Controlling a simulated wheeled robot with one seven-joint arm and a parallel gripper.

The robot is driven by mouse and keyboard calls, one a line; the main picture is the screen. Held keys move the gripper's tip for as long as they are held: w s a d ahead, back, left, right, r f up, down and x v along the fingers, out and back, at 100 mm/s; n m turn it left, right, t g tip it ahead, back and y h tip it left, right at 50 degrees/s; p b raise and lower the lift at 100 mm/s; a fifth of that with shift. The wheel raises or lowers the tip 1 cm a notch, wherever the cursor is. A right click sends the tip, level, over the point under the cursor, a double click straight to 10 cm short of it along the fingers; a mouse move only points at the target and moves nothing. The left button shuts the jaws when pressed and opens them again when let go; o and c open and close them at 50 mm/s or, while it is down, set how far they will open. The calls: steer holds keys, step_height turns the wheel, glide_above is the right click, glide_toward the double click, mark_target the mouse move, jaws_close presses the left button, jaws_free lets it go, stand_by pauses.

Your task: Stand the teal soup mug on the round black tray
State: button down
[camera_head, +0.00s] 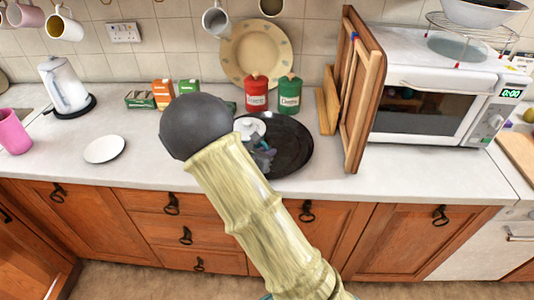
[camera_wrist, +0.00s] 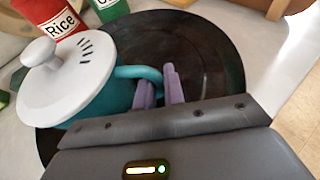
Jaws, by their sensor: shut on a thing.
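The teal soup mug (camera_wrist: 122,96) has a white lid with a round knob and dark slots, and shows upright at the left of the wrist view. My gripper (camera_wrist: 159,87) has its purple fingers shut on the mug's handle. The round black tray (camera_wrist: 215,55) lies below and behind the mug. In the head view the mug's white lid (camera_head: 247,127) shows over the left part of the tray (camera_head: 295,148), partly hidden by my arm. I cannot tell whether the mug's base touches the tray.
A red rice canister (camera_head: 256,94) and a green canister (camera_head: 289,96) stand behind the tray. Wooden boards (camera_head: 358,95) lean upright at its right, beside the microwave (camera_head: 430,105). A white saucer (camera_head: 105,149) lies to the left, with clear counter around it.

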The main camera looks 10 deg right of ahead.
steer(key=shift+w+f, duration=0.1)
steer(key=shift+f, duration=0.2)
steer(key=shift+d, duration=0.2)
steer(key=shift+s+a+f, duration=0.1)
steer(key=shift+s, duration=0.1)
steer(key=c, duration=1.5)
jaws_free()
steer(key=shift+a, duration=0.15)
steer(key=v, duration=1.2)
steer(key=shift+s, duration=0.1)
steer(key=shift+d, duration=0.2)
